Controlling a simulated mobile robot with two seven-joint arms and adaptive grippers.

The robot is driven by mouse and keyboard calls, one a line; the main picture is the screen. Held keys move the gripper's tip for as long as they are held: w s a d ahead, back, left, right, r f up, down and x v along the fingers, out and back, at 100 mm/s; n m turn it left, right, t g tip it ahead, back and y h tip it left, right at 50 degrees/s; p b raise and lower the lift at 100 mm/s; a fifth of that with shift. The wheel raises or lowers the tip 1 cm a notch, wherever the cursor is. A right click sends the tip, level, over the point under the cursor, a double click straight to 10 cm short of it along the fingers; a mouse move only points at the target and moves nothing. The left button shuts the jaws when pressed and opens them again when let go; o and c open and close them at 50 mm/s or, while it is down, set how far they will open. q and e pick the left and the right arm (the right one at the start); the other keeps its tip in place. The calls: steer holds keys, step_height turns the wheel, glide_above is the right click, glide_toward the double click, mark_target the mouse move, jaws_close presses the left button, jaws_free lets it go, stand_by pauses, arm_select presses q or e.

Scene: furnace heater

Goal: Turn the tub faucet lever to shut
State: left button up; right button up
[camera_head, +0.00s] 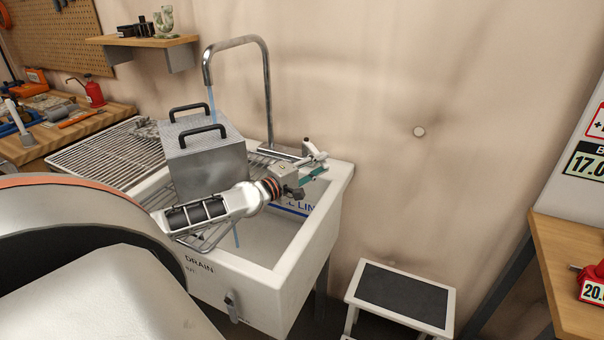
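The faucet (268,95) is a tall grey gooseneck pipe behind the white tub (333,190). A blue stream of water (211,103) falls from its spout. My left gripper (316,167) is over the back right part of the tub, to the right of the faucet's foot. Its teal finger pads show, but how far apart the fingers are is unclear. No faucet lever can be told apart with certainty near the gripper and the faucet's foot. A small grey valve handle (232,306) is on the tub's front below the DRAIN lettering. My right gripper is out of view.
A grey metal box (207,168) with two black handles stands over the tub under the spout, left of my gripper. A wire rack (105,155) lies to the left. A step stool (403,295) is on the floor at right. The wall right of the tub is clear.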

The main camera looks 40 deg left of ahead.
arm_select(q)
steer(key=s, duration=1)
steer(key=shift+s+a, duration=0.3)
steer(key=shift+a, duration=0.15)
